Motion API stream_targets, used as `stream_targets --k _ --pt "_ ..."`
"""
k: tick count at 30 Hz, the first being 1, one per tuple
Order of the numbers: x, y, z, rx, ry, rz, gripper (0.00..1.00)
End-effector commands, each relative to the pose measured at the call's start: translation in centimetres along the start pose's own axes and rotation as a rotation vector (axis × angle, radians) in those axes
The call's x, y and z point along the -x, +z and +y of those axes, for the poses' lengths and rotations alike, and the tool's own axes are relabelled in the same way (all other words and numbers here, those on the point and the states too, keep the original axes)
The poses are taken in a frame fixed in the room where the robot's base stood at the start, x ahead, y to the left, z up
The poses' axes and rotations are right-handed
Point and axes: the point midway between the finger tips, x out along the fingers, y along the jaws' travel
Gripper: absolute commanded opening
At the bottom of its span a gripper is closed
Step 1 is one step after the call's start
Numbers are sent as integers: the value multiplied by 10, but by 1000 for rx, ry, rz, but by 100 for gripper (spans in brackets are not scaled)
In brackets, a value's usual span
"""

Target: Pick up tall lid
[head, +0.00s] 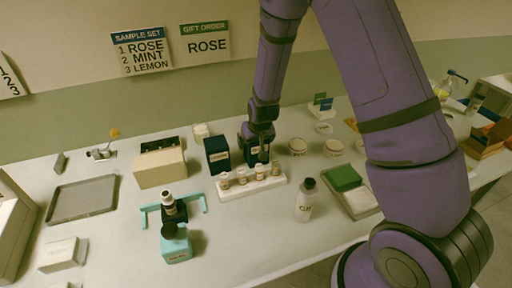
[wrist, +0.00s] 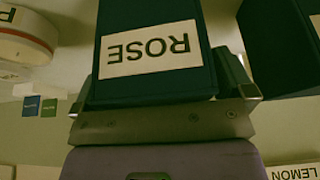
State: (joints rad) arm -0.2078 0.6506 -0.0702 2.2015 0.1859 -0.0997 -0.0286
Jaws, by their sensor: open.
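A tall dark blue-green box-shaped piece, which looks like the tall lid (head: 247,157), stands behind the white bottle rack in the head view. In the wrist view this lid (wrist: 150,50) fills the upper middle, with a pale ROSE label appearing upside down. My gripper (head: 262,148) is over it in the head view and partly hides it. In the wrist view the fingers of my gripper (wrist: 160,92) are apart, one on each side of the lid. I cannot tell whether they touch it.
A similar dark box (head: 217,155) stands just left; a dark box also shows at right in the wrist view (wrist: 280,45). The white rack (head: 238,192) with several small bottles is in front. Round labelled containers (head: 297,146) stand right. A grey tray (head: 84,197) lies left.

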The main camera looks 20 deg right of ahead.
Motion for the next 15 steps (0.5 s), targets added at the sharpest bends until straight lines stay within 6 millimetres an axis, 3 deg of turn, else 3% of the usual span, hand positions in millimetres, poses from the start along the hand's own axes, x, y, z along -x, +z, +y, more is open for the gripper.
stream_targets --k 1,7,15 --pt "0 0 0 0 0 0 100" --pt "0 0 0 0 0 0 54" --pt "1 0 0 0 0 0 53"
